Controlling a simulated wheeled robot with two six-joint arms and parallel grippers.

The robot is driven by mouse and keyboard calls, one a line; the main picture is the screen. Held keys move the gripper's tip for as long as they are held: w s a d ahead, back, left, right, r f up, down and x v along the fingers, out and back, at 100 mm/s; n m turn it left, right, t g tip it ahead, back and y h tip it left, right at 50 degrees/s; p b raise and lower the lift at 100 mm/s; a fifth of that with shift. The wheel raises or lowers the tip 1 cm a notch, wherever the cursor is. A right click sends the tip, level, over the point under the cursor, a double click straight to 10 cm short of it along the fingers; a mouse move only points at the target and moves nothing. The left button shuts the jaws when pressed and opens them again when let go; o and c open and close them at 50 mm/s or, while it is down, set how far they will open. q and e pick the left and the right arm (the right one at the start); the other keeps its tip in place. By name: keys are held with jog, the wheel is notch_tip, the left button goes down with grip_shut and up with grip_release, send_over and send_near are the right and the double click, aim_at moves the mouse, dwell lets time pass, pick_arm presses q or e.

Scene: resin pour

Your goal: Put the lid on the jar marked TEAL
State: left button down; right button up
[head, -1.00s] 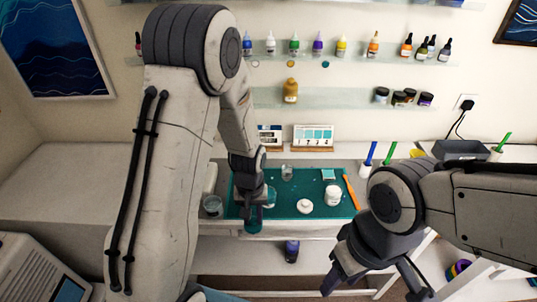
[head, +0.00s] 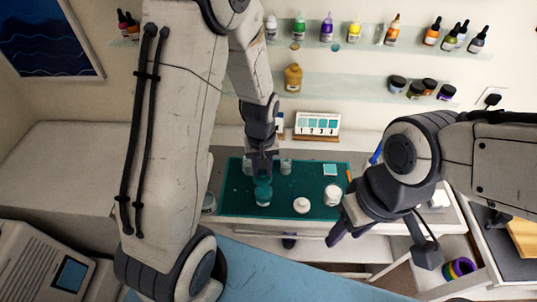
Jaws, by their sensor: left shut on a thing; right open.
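My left gripper (head: 262,172) points down over the left half of the green mat (head: 240,207). It is shut on a small teal container (head: 263,192) with a pale lower part; its label is too small to read. A round white piece, seemingly the lid (head: 301,205), lies on the mat to its right. A white jar (head: 332,196) stands farther right, near the mat's edge; I cannot read a mark on it. My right gripper (head: 382,246) is open and empty, in front of and to the right of the mat.
Clear cups stand on the mat behind (head: 286,167) and left of the mat (head: 209,204). A pale teal square (head: 330,169) lies at the back right. A numbered colour card (head: 317,125) stands behind. Bottles line the wall shelves (head: 350,47). Rolls of tape (head: 459,268) sit lower right.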

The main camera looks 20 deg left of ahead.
pick_arm(q)
jog(key=shift+w, duration=0.2)
jog(key=shift+f, duration=0.15)
jog(key=shift+w+f+b, duration=0.15)
jog(key=shift+f+b, duration=0.7)
jog(key=shift+b, duration=0.1)
notch_tip(320, 180, down, 2)
jog(key=shift+f+b, duration=0.25)
jog(key=shift+b, duration=0.9)
jog(key=shift+f+b, duration=0.65)
jog(key=shift+f, duration=0.25)
jog(key=shift+f, duration=0.15)
